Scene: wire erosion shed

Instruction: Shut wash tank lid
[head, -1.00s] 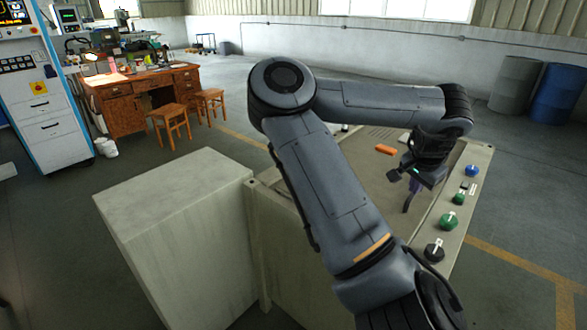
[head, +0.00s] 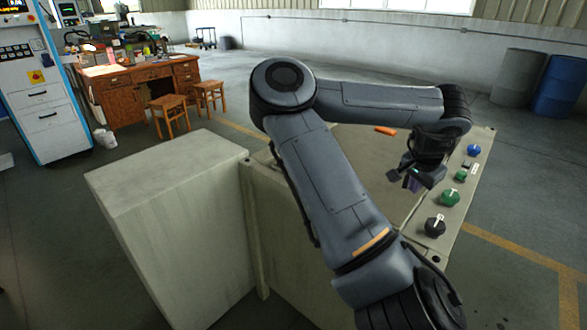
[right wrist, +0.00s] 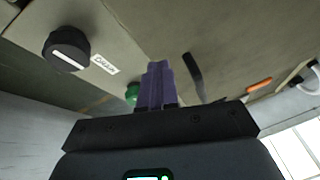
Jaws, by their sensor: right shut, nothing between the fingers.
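The pale, worn tank cabinet stands in front of me in the head view, its flat top (head: 372,160) partly behind my right arm. That top may be the lid; I cannot tell how far it is open. An orange grip-like piece (head: 385,130) lies on it and shows in the right wrist view (right wrist: 260,85). A black bar (right wrist: 194,77) stands out beside my fingers in the wrist view. My right gripper (head: 411,183), with purple fingers (right wrist: 155,85), is shut and empty over the top's right side. Contact cannot be told. My left gripper is out of view.
A control strip with a blue knob (head: 473,150), a green knob (head: 450,197) and a black knob (head: 435,226) runs along the right edge. A pale box (head: 165,180) adjoins the cabinet at left. A wooden desk (head: 140,85) and stools stand behind, with open floor between.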

